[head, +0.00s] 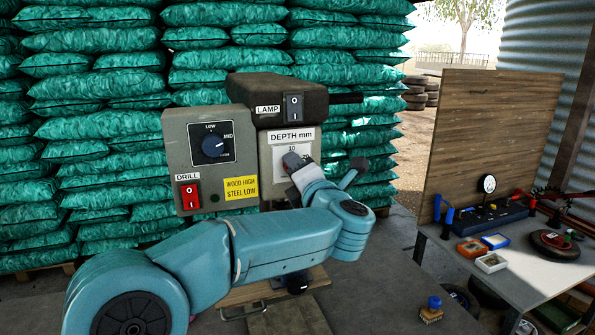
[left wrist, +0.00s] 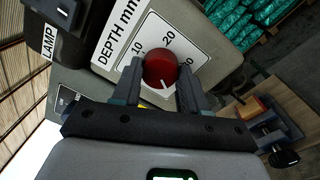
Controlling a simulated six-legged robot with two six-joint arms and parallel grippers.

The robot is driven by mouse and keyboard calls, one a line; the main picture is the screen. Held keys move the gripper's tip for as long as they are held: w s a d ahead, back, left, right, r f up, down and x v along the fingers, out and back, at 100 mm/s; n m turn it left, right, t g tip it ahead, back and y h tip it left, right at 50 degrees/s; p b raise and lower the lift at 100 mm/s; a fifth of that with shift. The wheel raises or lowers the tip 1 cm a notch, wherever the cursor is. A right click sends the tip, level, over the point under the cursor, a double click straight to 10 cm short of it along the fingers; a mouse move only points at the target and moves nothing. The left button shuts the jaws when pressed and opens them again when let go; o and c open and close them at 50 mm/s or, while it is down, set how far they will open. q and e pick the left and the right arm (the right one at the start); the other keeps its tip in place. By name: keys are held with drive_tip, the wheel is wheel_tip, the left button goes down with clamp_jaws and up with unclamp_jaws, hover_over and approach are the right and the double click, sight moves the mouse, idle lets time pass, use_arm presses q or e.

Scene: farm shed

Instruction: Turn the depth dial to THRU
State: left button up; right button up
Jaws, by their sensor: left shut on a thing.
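The depth dial is a red round knob (left wrist: 160,68) on a white scale plate headed DEPTH mm (left wrist: 120,30). Its white pointer line faces the lower right in the left wrist view, toward my gripper. Marks 10 and 20 are readable, and another by the right finger is partly hidden. No THRU mark is readable. My left gripper (left wrist: 161,92) has one finger on each side of the knob and is shut on it. In the head view my left gripper (head: 291,162) covers the knob in front of the depth plate (head: 291,136). My right gripper is not in view.
Left of the plate is a grey drill box (head: 210,125) with a black speed knob (head: 213,146) and a red switch (head: 189,196). A dark lamp box (head: 277,98) sits above. A workbench (head: 520,270) with tools stands at right. Green sacks (head: 90,120) are stacked behind.

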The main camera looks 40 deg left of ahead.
use_arm(q)
drive_tip(key=o, duration=1)
drive_tip(key=shift+o, duration=0.2)
drive_tip(key=r+b+v, duration=0.1)
drive_tip(key=b+v, duration=0.3)
drive_tip(key=v, duration=1.2)
drive_tip(key=shift+f, duration=0.4)
drive_tip(key=shift+s+d, duration=0.1)
drive_tip(key=shift+d, duration=0.05)
